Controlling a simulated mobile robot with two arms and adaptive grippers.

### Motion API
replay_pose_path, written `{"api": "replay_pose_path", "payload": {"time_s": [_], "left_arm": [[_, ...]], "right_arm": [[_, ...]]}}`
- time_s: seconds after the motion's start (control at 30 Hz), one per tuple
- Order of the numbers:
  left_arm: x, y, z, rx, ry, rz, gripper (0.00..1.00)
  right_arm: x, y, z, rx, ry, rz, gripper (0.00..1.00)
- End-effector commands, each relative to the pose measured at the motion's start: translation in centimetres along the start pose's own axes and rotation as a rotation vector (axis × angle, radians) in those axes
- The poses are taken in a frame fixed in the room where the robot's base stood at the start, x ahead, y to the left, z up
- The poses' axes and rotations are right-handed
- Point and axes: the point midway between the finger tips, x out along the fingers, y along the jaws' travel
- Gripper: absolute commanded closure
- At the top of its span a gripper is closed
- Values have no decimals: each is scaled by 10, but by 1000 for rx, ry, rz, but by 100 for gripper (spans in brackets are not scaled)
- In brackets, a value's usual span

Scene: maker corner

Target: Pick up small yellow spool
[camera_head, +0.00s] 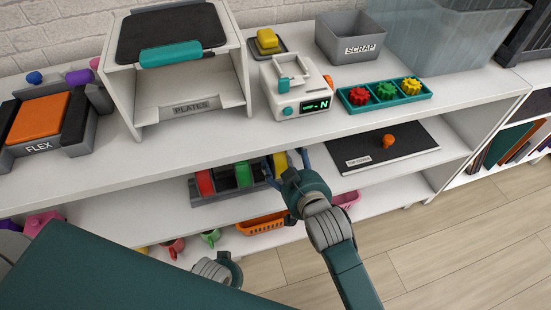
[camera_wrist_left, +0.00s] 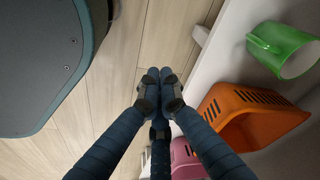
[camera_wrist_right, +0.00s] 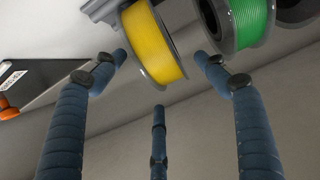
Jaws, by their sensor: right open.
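The small yellow spool (camera_head: 281,164) stands on edge at the right end of a dark spool rack (camera_head: 228,191) on the middle shelf. In the right wrist view the yellow spool (camera_wrist_right: 153,43) is upright between and beyond the fingertips, with a dark rim. My right gripper (camera_head: 286,165) is open around the spool's near side. In its wrist view the right gripper's fingers (camera_wrist_right: 160,60) are spread, and no clear contact shows. My left gripper (camera_wrist_left: 159,88) has its fingers together with nothing visible between them, low by the shelf. The spool's lower part is partly hidden by my right gripper in the head view.
A green spool (camera_wrist_right: 239,20) sits close beside the yellow one; a red spool (camera_head: 205,183) is farther left. The upper shelf (camera_head: 215,127) hangs above the rack. An orange basket (camera_wrist_left: 225,100) and green mug (camera_wrist_left: 270,42) are below.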

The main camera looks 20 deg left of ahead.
Motion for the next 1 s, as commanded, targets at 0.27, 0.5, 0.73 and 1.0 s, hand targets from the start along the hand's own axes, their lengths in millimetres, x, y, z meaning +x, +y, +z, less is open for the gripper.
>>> {"api": "replay_pose_path", "payload": {"time_s": [0.27, 0.5, 0.73, 1.0], "left_arm": [[-30, -2, -20, -3, 23, -3, 100], [-50, -3, -28, -5, 31, -4, 100], [-50, -3, -28, -5, 30, -5, 100], [-50, -3, -29, -5, 31, -4, 100]], "right_arm": [[34, 1, 5, -1, 1, 0, 27], [52, 0, 4, 1, 1, -1, 27], [52, 0, 4, 0, 0, 0, 33], [51, 1, 4, 0, 0, 0, 87]]}}
